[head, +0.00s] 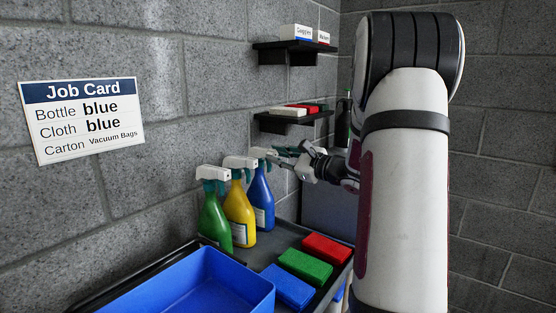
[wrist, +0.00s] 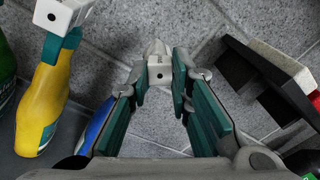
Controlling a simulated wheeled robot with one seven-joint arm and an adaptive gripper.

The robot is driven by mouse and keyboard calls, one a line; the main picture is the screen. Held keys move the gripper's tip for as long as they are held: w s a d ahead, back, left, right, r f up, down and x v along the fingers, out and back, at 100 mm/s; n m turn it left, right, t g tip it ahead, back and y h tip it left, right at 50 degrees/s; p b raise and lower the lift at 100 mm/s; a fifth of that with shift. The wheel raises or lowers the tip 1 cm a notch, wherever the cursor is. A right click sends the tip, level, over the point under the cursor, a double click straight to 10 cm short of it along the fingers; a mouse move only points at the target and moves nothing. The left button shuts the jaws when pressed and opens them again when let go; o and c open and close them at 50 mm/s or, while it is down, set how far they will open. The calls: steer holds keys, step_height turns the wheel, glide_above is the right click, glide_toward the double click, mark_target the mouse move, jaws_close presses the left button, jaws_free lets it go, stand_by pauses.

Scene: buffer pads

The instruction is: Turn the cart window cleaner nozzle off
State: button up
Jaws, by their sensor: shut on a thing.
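The blue spray bottle (head: 261,200) stands on the cart at the right end of a row of three. Its white nozzle (head: 262,154) points toward my gripper (head: 287,160), which reaches in from the right. In the wrist view the nozzle (wrist: 158,69) sits between the fingertips of my gripper (wrist: 160,80), and the fingers are shut on it. Part of the blue bottle (wrist: 99,122) shows behind the left finger. A small dark hole shows on the nozzle's face; I cannot read any on or off mark.
A yellow bottle (head: 239,212) and a green bottle (head: 214,218) stand close left. Red, green and blue cloths (head: 305,265) lie on the cart's right side, beside a blue bin (head: 190,285). A low shelf (head: 292,119) holds items above. A job card (head: 82,118) hangs left.

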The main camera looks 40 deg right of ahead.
steer(key=shift+f+n+b, duration=0.15)
steer(key=shift+n+b, duration=2.65)
steer(key=shift+b, duration=2.05)
steer(key=shift+n+b, duration=3)
steer(key=shift+b, duration=2.3)
steer(key=o, duration=0.6)
steer(key=shift+s, duration=0.1)
steer(key=shift+s+d+b, duration=0.15)
steer(key=shift+s+b, duration=0.35)
steer(key=shift+s, duration=1.2)
steer(key=shift+s+d+b, duration=0.1)
steer(key=shift+s+b, duration=0.4)
steer(key=shift+s, duration=1.2)
